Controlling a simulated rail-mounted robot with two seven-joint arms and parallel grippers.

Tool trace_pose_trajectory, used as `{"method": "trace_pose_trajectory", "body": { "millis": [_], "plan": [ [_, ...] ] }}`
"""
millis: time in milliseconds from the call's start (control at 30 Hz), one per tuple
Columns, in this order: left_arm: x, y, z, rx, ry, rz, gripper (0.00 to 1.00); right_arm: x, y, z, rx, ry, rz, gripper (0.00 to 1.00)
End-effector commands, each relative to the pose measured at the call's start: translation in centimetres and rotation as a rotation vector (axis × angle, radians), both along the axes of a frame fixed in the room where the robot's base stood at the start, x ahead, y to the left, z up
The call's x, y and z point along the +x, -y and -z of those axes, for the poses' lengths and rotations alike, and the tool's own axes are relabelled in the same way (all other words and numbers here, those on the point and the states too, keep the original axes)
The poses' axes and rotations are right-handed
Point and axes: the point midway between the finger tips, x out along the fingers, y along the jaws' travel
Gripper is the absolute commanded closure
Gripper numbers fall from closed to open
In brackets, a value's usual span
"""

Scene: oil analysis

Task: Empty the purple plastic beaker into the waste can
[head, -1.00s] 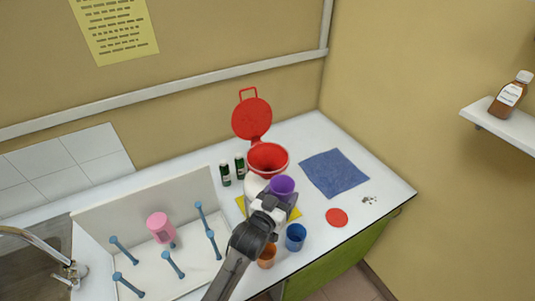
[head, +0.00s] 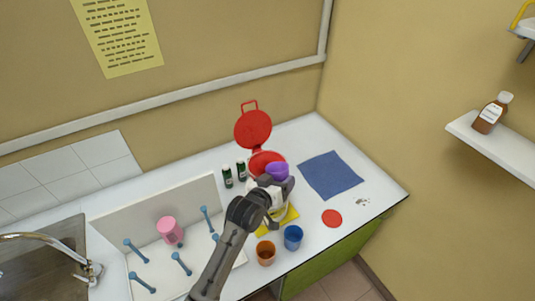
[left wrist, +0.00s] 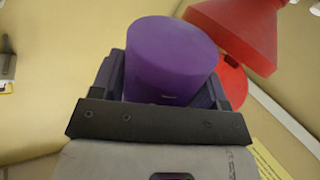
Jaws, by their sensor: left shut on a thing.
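The purple plastic beaker (head: 277,171) is held in my left gripper (head: 277,183), in front of the red waste can. In the left wrist view the purple beaker (left wrist: 170,58) sits between the fingers, and its contents cannot be seen. The waste can (head: 262,158) is red at the top with its round red lid (head: 253,128) standing open behind it. The beaker partly covers the can's opening from the head camera; I cannot tell whether they touch. Red parts of the can (left wrist: 238,30) show beside the beaker in the left wrist view. My right gripper is not in view.
Dark green bottles (head: 234,173) stand left of the can. A blue cloth (head: 331,174) and red disc (head: 332,218) lie to the right. A pink cup (head: 169,230) hangs on the peg rack (head: 195,262).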

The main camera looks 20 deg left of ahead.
Motion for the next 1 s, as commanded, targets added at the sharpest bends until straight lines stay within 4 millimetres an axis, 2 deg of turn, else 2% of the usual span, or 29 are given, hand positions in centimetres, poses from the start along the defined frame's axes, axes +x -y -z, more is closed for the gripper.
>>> {"method": "trace_pose_trajectory", "body": {
  "millis": [167,400,633,867,1000],
  "plan": [
    [0.7,-0.6,-2.0,-0.07,-0.092,0.0,0.57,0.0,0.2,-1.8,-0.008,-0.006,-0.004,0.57],
    [1.8,-1.4,-2.5,-0.164,-0.217,-0.001,0.57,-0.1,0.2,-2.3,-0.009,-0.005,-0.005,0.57],
    [2.0,-1.5,-1.5,-0.255,-0.337,0.0,0.57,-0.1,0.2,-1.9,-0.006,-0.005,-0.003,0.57],
    [2.0,-1.5,-2.7,-0.343,-0.455,0.001,0.57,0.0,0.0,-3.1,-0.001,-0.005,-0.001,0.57],
    [2.0,-1.5,-1.9,-0.386,-0.513,0.002,0.57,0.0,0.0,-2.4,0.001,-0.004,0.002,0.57]
  ]
}}
